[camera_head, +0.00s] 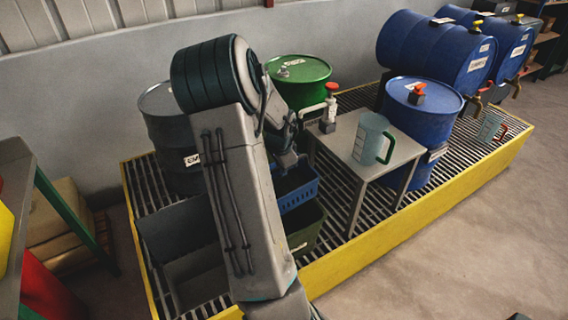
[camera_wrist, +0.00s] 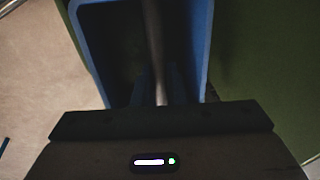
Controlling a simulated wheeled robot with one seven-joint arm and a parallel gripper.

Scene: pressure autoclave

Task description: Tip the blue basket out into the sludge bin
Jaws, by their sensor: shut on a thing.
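The blue basket (camera_head: 299,194) hangs from my gripper (camera_head: 289,163), over or just in front of a dark green bin (camera_head: 306,232). The basket looks about upright in the head view. Its inside is dark, so I cannot tell what it holds. A grey open bin (camera_head: 162,222) stands to the left, partly behind my arm. No readable label shows which bin is the sludge bin.
A small metal table (camera_head: 345,138) with a clear jug (camera_head: 371,137) and a pump bottle (camera_head: 328,112) stands right of the basket. A green drum (camera_head: 299,78), a dark drum (camera_head: 165,140) and a blue drum (camera_head: 420,112) stand around it on the yellow-edged grating (camera_head: 420,207).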

